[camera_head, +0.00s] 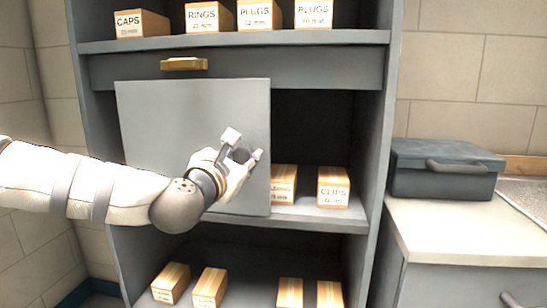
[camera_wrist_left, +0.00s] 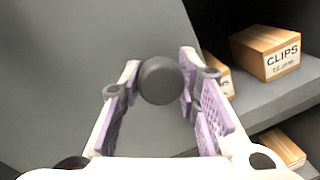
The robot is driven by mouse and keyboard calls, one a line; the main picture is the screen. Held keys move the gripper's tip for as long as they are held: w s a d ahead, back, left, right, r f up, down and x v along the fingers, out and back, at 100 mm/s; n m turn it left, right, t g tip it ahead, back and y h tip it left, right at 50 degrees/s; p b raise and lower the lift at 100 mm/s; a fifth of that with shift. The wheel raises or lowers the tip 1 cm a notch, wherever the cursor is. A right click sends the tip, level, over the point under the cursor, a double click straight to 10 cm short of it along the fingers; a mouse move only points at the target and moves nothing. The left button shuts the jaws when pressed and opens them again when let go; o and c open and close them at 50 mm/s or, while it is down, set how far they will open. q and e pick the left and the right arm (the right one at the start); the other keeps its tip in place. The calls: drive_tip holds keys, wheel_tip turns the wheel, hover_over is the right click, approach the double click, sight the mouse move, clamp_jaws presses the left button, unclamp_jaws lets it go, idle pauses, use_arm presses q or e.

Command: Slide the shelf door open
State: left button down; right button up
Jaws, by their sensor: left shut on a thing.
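The shelf door (camera_head: 180,118) is a flat grey panel in the middle bay of the grey shelf. It covers the left part of that bay, and the right part stands open and dark. In the left wrist view the door (camera_wrist_left: 75,60) fills the left side. My left gripper (camera_head: 244,150) is at the right part of the door. Its fingers are shut on a dark round knob (camera_wrist_left: 160,80), which sits between the lilac finger pads in the wrist view. My right gripper is out of view.
A CLIPS box (camera_head: 333,188) and a partly hidden box (camera_head: 284,184) stand in the open part. More boxes stand above and below. A dark toolbox (camera_head: 443,170) sits on the counter at right.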

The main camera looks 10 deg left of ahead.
use_arm(q)
drive_tip(key=shift+a, duration=2.15)
drive_tip(key=c, duration=1.2)
unclamp_jaws()
drive_tip(key=s, duration=0.4)
drive_tip(key=s+a, duration=0.1)
drive_tip(key=s, duration=0.7)
drive_tip(key=shift+a, duration=0.15)
